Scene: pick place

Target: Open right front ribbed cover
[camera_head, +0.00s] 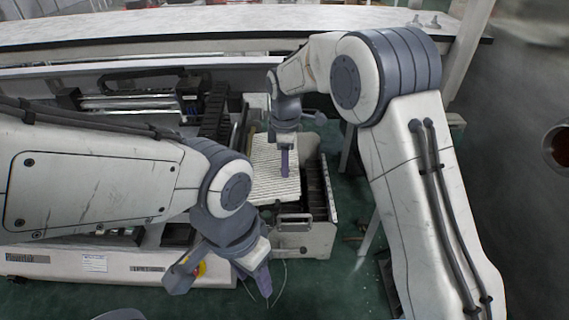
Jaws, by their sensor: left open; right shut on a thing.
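The ribbed cover (266,186) is a pale, ridged panel on the right front part of the machine. It looks slightly tilted, and a dark slot shows along its right side. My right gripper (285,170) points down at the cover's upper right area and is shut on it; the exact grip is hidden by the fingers. My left gripper (223,285) is open and empty, low in front of the machine, with its fingers spread wide.
A metal handle (293,218) sits on the box front below the cover. A linear rail unit (130,102) lies behind my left arm. A long white tabletop (220,25) runs across the back.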

